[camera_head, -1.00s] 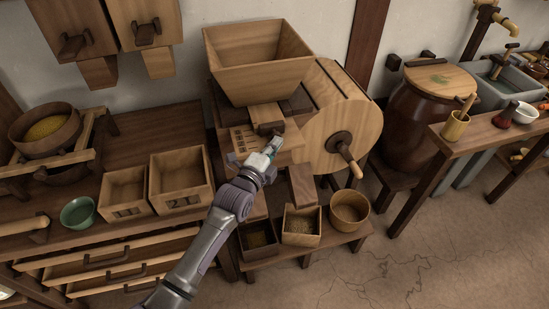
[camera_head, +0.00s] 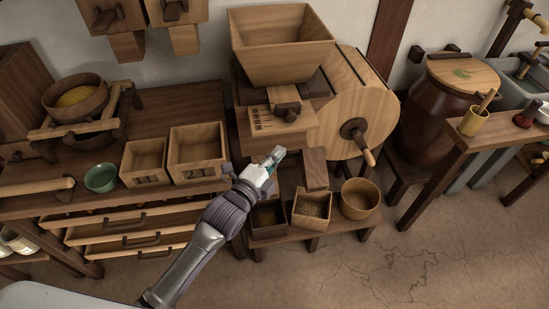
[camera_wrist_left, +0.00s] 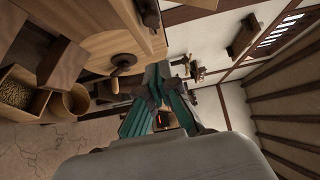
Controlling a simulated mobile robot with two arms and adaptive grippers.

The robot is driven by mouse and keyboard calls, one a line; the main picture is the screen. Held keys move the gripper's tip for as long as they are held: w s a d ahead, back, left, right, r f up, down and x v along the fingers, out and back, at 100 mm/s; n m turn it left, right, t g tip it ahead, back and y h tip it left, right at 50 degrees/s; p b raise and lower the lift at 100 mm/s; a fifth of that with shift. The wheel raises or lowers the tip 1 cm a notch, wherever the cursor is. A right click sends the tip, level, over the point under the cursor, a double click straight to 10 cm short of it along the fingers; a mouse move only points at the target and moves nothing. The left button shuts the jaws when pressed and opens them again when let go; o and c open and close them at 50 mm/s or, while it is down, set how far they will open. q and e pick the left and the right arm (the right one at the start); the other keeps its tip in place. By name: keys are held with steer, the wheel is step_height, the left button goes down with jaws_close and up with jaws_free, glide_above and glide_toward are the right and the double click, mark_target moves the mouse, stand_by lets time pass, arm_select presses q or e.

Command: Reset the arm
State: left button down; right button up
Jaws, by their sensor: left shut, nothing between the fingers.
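My left arm comes in from the lower left in the head view. Its gripper (camera_head: 276,155) is shut and empty, in front of the wooden winnowing machine (camera_head: 340,105) and above the low bench with boxes. In the left wrist view the gripper's green-sided fingers (camera_wrist_left: 160,95) come together, with nothing seen held between them. Beyond them are the machine's crank and the room's wall. My right gripper is not in view.
Two empty wooden boxes (camera_head: 198,151) and a green bowl (camera_head: 101,178) stand on the left bench. A grain box (camera_head: 312,209) and a round tub (camera_head: 359,198) stand below the gripper. The crank handle (camera_head: 368,157) sticks out at right. Open floor lies in front.

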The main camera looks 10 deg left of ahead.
arm_select(q)
steer(key=s+a+f+n+g+y, duration=0.2)
steer(key=s+a+f+n, duration=0.15)
steer(key=f, duration=0.75)
steer(key=s+a+f+n+g+y, duration=0.1)
steer(key=s+a+f+n+g, duration=0.3)
steer(key=f, duration=0.8)
steer(key=s+a+f+n+g+y, duration=0.1)
steer(key=s+a+f+n+y, duration=0.15)
steer(key=s+f, duration=0.6)
steer(key=s+a+f+n+g, duration=0.2)
steer(key=s+f+n, duration=0.1)
steer(key=s+f, duration=0.4)
steer(key=s+a+f+n+g+y, duration=0.1)
steer(key=s+f, duration=0.5)
steer(key=s, duration=0.8)
steer(key=s+a+f+n+g+y, duration=0.1)
steer(key=s+a+f+n+g, duration=0.3)
steer(key=s, duration=0.6)
step_height(320, 180, down, 4)
steer(key=shift+s+r+n+g, duration=0.2)
steer(key=shift+n+g, duration=0.4)
steer(key=shift+n, duration=0.6)
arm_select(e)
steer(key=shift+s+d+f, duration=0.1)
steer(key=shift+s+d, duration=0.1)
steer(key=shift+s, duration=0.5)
arm_select(q)
steer(key=shift+a, duration=0.1)
